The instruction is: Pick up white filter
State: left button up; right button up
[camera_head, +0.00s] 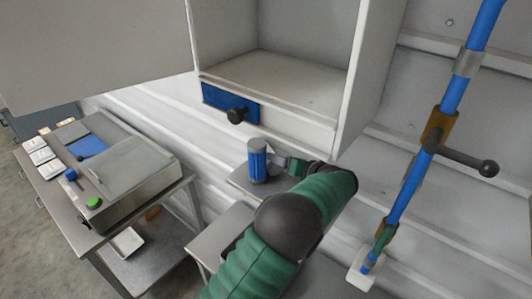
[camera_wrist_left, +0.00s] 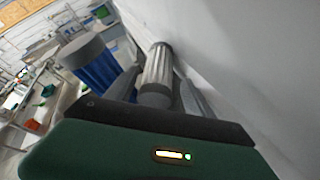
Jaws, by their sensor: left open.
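The white filter (camera_wrist_left: 157,76) is a pale ribbed cylinder with grey ends, seen in the left wrist view. My left gripper (camera_wrist_left: 158,92) is open, with one finger on each side of this filter. I cannot tell whether the fingers touch it. In the head view my left gripper (camera_head: 283,163) is small and partly behind my forearm, and I cannot make out the white filter there. A blue filter (camera_head: 257,161) with a grey cap stands just left of the gripper; it also shows in the wrist view (camera_wrist_left: 92,66). My right gripper is out of view.
A small metal shelf (camera_head: 243,185) is under the blue filter. The white hopper cabinet (camera_head: 300,84) with a blue panel and black knob is above. A blue pole (camera_head: 408,185) with a black handle stands right. A cart with a device (camera_head: 128,170) stands left.

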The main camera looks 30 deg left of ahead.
pick_arm(q)
jog(key=shift+w+a+f, duration=0.1)
jog(key=shift+w+a, duration=0.2)
jog(key=shift+a, duration=0.2)
jog(key=shift+a+f, duration=0.1)
jog(key=shift+w+a+f+p, duration=0.1)
jog(key=shift+w+a+p, duration=0.2)
jog(key=shift+a+p, duration=0.75)
jog(key=x, duration=0.1)
jog(key=p+x, duration=0.1)
jog(key=x, duration=0.1)
jog(key=shift+w+f, duration=0.1)
jog(key=shift+f, duration=0.25)
jog(key=shift+a+f, duration=0.1)
jog(key=shift+a, duration=0.15)
jog(key=shift+c, duration=1.5)
jog(key=shift+d, duration=0.4)
jog(key=c, duration=1)
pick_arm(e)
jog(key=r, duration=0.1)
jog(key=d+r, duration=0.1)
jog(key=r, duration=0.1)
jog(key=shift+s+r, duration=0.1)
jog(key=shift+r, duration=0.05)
